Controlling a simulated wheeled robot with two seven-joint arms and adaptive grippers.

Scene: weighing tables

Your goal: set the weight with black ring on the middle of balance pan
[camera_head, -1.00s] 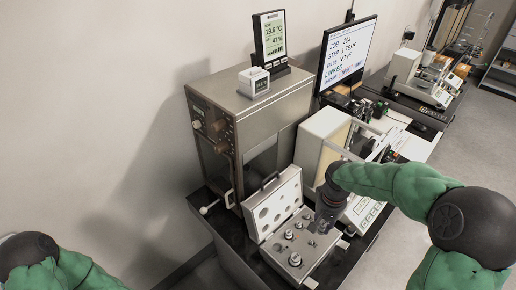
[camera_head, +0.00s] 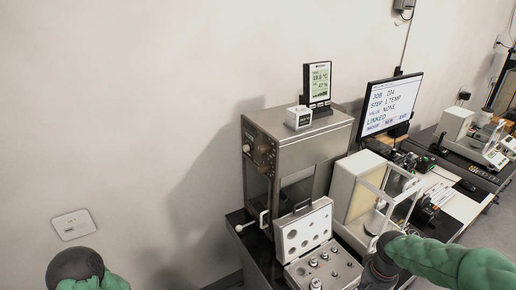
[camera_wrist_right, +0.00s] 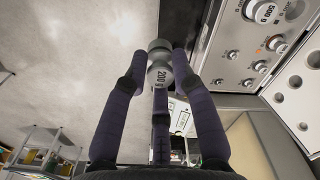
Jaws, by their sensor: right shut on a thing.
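A grey metal weight (camera_wrist_right: 158,62) marked 200 g is between the fingers of my right gripper (camera_wrist_right: 160,80) in the right wrist view, which is shut on it. I cannot make out a black ring on it. In the head view my right gripper (camera_head: 376,276) is at the bottom edge, just right of the weight case; the weight is hidden there. The balance (camera_head: 357,197) stands behind it with a clear-walled chamber, and its pan (camera_head: 380,204) shows small inside.
The open weight case (camera_head: 303,232) holds several weights in its tray (camera_head: 340,268). It also shows in the right wrist view (camera_wrist_right: 235,75). A tall metal cabinet (camera_head: 300,150) stands behind it. A monitor (camera_head: 390,107) and papers (camera_head: 440,200) lie beyond the balance.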

